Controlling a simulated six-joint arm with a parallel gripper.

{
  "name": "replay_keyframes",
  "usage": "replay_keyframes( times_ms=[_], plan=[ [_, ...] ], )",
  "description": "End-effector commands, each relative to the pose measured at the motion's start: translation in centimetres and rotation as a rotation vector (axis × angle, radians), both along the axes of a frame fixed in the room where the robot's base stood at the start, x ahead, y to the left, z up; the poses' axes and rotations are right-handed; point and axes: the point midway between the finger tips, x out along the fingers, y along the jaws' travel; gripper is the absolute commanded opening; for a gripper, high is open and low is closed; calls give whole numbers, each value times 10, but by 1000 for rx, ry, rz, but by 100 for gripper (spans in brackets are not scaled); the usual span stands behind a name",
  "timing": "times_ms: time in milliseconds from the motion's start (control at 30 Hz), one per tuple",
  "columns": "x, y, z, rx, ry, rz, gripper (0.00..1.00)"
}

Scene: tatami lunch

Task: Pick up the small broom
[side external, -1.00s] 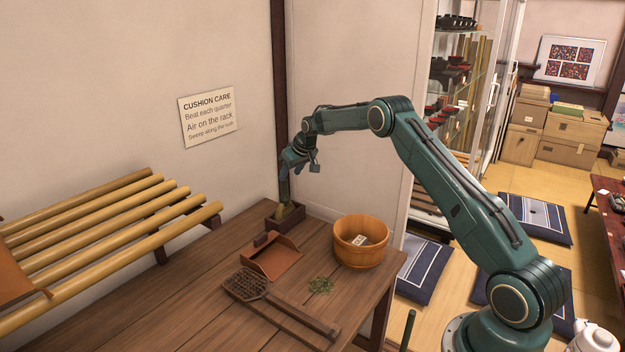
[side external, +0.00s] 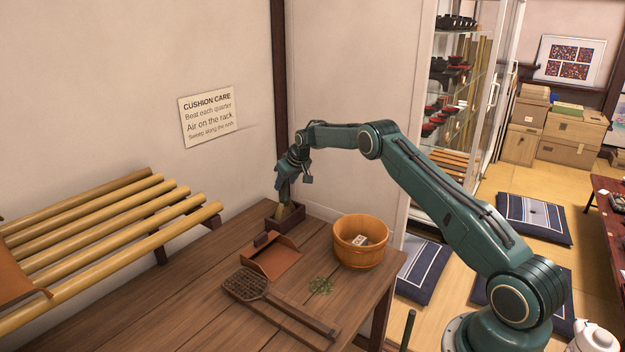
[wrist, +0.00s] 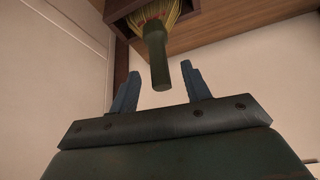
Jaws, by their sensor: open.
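The small broom (wrist: 157,58) has a dark green handle and pale yellow-green bristles. It stands in a dark wooden box (side external: 273,222) at the back of the wooden table. In the side view its bristles (side external: 284,213) show above the box, and its handle is hard to tell from my gripper. My gripper (wrist: 160,82) is open above the box, its two blue fingers to either side of the handle's end in the wrist view. The handle appears between the fingertips or just beyond them; I cannot tell whether they touch it.
On the table (side external: 190,290) are a brown dustpan (side external: 274,258), a woven beater (side external: 248,285), green scraps (side external: 321,286) and a wooden tub (side external: 361,240) holding a small label. A bamboo rack (side external: 110,240) stands at the left. Walls rise close behind the box.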

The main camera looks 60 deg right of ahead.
Motion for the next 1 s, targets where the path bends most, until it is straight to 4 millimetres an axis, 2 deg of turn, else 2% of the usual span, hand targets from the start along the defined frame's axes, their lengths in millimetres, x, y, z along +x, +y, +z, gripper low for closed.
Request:
replay_keyframes(
  times_ms=[167,667,767,900,933,1000],
  plan=[
    [3,0,-6,0,0,0,47],
    [4,0,-6,0,0,1,47],
    [3,0,-6,0,0,1,32],
    [3,0,-6,0,0,1,4],
    [3,0,-6,0,0,1,0],
    [3,0,-6,0,0,0,0]
  ],
)
